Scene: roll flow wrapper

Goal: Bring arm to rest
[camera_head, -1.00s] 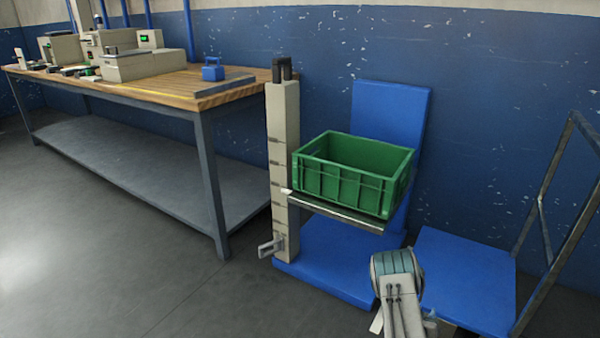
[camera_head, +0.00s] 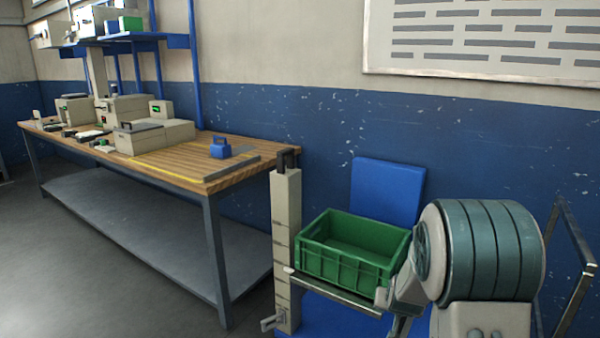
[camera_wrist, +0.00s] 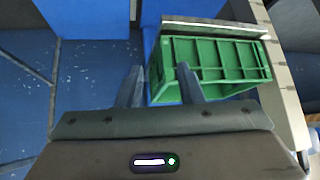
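My arm (camera_head: 485,250) rises into the lower right of the head view, beside the green crate and covering its right end. My gripper (camera_wrist: 160,77) shows in the wrist view with its two fingers apart and nothing between them. The green crate (camera_head: 340,266) rests on the platform of a beige lift column. In the wrist view the crate (camera_wrist: 215,62) appears upside down, beyond the fingers, with the right finger overlapping it. I cannot tell the distance between them. The gripper itself is not clearly visible in the head view.
The lift column (camera_head: 286,235) stands left of the crate, with a blue panel (camera_head: 388,188) behind. A wooden-topped workbench (camera_head: 190,162) with machines and a small blue block (camera_head: 220,148) is at left. A metal frame (camera_head: 578,290) stands at far right. Floor at lower left is clear.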

